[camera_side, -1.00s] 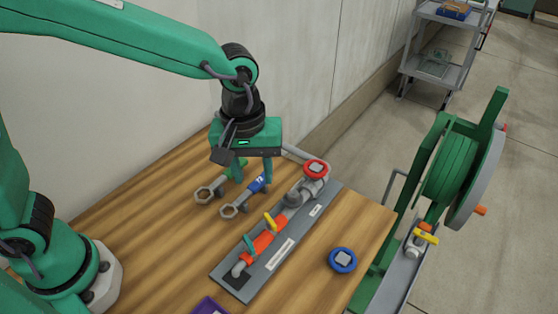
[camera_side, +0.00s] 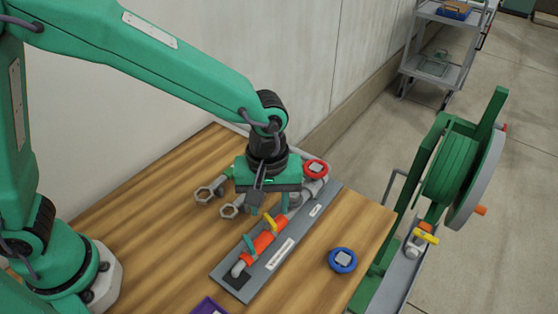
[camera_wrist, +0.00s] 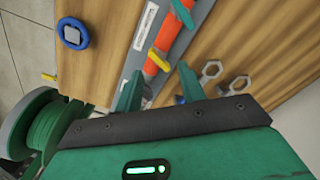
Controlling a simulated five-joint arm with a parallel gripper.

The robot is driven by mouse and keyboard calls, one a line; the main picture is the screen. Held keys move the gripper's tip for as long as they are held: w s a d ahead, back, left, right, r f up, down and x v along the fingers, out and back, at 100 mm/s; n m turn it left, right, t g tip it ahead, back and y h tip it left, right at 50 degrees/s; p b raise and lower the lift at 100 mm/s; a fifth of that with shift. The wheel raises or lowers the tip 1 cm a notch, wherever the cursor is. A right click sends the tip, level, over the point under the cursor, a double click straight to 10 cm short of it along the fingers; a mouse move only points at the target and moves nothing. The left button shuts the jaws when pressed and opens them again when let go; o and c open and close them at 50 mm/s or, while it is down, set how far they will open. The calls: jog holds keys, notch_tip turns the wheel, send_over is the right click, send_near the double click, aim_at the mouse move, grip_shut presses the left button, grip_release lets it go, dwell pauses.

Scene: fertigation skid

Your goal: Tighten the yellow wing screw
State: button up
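The yellow wing screw (camera_side: 270,221) sticks up from the orange pipe section (camera_side: 264,241) on the grey plate. In the wrist view the yellow wing screw (camera_wrist: 158,60) lies just ahead of the gap between my fingers. My gripper (camera_side: 269,206) hangs over the pipe, a little behind the screw in the side view. In the wrist view my gripper (camera_wrist: 160,88) has its two green fingers well apart with nothing between them gripped. One finger is partly hidden in the side view. I see no contact with the screw.
A teal lever (camera_side: 249,244) stands on the pipe near the screw. A red handwheel (camera_side: 315,168) is at the pipe's far end. A blue handwheel (camera_side: 343,260) lies to the right. Two wrenches (camera_side: 231,209) lie left. Another yellow handle (camera_side: 427,236) sits by the green reel.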

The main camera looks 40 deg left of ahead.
aim_at(269, 219)
jog(key=shift+f, duration=2.1)
jog(key=shift+c, duration=0.4)
grip_shut()
